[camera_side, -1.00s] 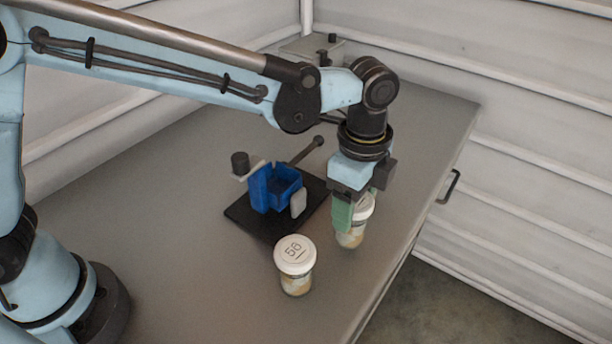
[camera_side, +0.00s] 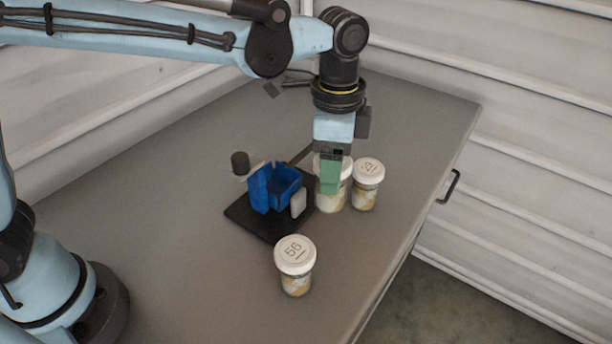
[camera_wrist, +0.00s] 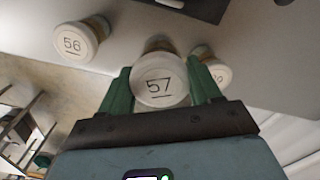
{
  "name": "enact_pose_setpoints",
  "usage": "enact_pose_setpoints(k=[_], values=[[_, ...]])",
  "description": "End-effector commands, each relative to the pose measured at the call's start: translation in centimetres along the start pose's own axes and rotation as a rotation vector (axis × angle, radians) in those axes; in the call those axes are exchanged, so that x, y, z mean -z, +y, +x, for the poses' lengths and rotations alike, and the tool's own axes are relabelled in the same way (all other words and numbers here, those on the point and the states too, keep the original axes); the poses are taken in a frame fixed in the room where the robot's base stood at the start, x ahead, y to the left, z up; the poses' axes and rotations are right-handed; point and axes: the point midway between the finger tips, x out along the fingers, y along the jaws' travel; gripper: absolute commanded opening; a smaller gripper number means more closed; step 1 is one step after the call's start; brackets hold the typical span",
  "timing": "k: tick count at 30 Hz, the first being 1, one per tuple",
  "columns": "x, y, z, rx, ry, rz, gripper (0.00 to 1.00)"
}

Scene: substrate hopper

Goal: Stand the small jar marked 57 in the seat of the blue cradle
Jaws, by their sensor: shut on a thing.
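The jar marked 57 (camera_wrist: 160,82) has a white lid and sits between the two green fingers of my gripper (camera_wrist: 163,88) in the wrist view. In the side view my gripper (camera_side: 331,180) is shut on this jar (camera_side: 338,196), just right of the cradle; the front finger hides part of it. I cannot tell its height above the table. The blue cradle (camera_side: 262,190) stands on a black base plate (camera_side: 262,224), its seat empty. In the wrist view only a dark plate edge (camera_wrist: 203,9) shows at the top.
A jar marked 56 (camera_side: 295,262) stands in front of the cradle. Another white-lidded jar (camera_side: 367,184) stands close right of my gripper; its number is hard to read. A grey knob (camera_side: 240,161) and a white pad (camera_side: 298,203) flank the cradle. The table's left side is clear.

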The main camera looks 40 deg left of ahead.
Motion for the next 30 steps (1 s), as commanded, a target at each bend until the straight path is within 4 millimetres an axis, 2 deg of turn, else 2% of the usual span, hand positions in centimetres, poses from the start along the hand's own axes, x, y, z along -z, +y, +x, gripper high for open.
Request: enact_pose_setpoints(k=[1, 6, 13, 18, 22, 30], values=[[-1.4, -0.9, -0.7, 0.0, 0.0, -0.123, 0.41], [-5.2, -2.8, -2.7, 0.0, 0.0, -0.527, 0.41], [-8.9, -4.2, -4.3, 0.0, 0.0, -0.922, 0.41], [-10.2, -4.5, -4.9, 0.0, 0.0, -1.067, 0.41], [-10.6, -4.6, -5.0, 0.0, 0.0, -1.11, 0.41], [-10.6, -4.7, -3.5, 0.0, 0.0, -1.116, 0.41]])
